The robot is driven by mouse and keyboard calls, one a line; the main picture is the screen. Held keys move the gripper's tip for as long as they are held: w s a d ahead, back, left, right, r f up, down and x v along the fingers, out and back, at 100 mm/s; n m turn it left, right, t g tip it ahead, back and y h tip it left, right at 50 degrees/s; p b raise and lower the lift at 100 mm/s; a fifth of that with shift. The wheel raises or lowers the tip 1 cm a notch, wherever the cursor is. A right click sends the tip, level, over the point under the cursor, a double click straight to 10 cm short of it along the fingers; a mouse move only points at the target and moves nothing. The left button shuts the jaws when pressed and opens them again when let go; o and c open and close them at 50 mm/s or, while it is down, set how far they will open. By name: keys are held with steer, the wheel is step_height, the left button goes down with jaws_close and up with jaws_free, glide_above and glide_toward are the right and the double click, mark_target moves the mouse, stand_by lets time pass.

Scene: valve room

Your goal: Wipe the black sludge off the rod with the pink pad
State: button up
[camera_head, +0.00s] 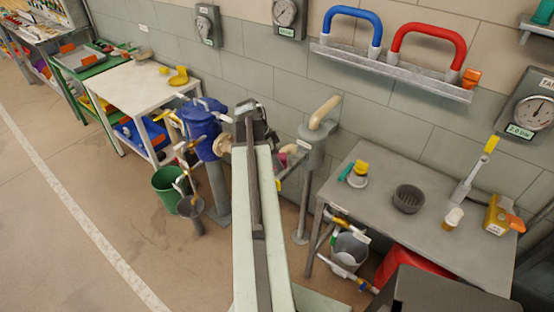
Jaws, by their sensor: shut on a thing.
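My arm reaches up the middle of the picture, and its end hides much of what lies behind it. My gripper (283,165) is mostly hidden beside the upper end of the arm. It is shut on the pink pad (291,149), of which only a small patch shows at the arm's right edge. Just right of it stands a grey post (305,190) with a wider grey head and a bent cream-coloured piece (325,111) on top. I cannot make out the rod or any black sludge for certain.
A grey table (455,240) on the right holds a dark bowl (408,198), a brush and small containers. A metal bucket (349,250) stands below. A blue vessel (202,128), a green bucket (167,187) and a white table (135,88) are left. Floor at lower left is clear.

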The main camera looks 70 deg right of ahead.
step_height(320, 180, up, 3)
steer(key=p, duration=0.3)
steer(key=shift+f, duration=0.1)
stand_by(0.3)
